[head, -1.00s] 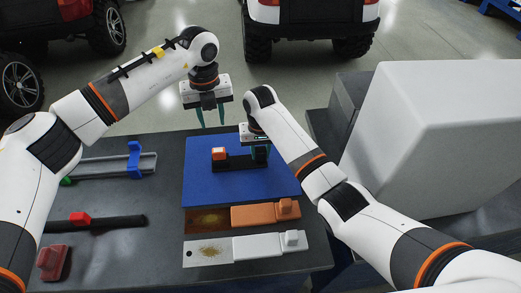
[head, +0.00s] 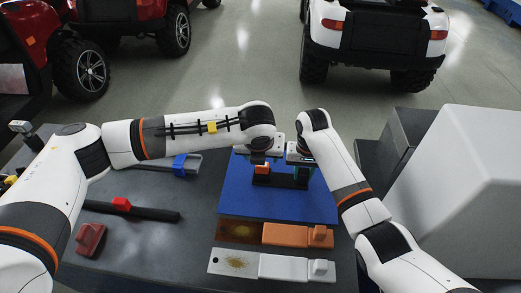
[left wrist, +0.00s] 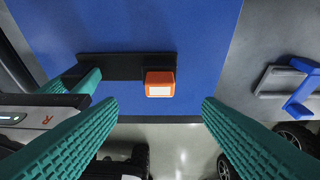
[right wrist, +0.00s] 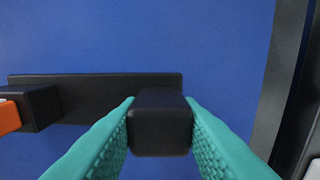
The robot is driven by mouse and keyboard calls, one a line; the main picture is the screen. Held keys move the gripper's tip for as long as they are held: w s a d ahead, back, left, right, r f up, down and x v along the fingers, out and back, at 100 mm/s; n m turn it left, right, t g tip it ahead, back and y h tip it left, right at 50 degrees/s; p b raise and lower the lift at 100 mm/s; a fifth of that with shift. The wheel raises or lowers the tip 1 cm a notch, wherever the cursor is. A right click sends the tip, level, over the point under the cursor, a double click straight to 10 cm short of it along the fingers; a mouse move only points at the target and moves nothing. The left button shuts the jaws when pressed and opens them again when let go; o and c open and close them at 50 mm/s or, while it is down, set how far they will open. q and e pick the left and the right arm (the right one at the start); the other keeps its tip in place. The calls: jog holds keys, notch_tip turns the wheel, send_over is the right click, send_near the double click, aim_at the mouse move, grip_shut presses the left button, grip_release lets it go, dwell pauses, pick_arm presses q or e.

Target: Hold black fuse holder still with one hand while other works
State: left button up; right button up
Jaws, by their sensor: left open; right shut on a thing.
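The black fuse holder (head: 280,181) lies on the blue mat (head: 313,211); its flat black bar shows in the left wrist view (left wrist: 115,66). An orange piece with a white face (left wrist: 160,84) sits at one end of it. My right gripper (right wrist: 160,102) is shut on the black upright block (right wrist: 160,130) at the holder's other end. My left gripper (left wrist: 160,108) is open and empty, pointing down over the orange piece, its fingers spread wide on either side and apart from it. In the head view my left arm's end hides most of that gripper.
Orange (head: 290,234) and white (head: 285,266) parts, each with a stained plate, lie in front of the mat. To the left are a black bar with a red slider (head: 122,204), a red block (head: 90,239) and a grey frame with a blue piece (head: 180,165). A pale box stands right.

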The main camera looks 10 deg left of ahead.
aim_at(262, 171)
pick_arm(q)
jog(key=x, duration=0.8)
jog(key=shift+w+f, duration=0.15)
jog(key=shift+f, duration=0.2)
jog(key=shift+c, duration=0.3)
grip_shut()
jog(key=shift+r, duration=0.65)
jog(key=c, duration=0.8)
grip_release()
grip_shut()
jog(key=shift+r, duration=0.1)
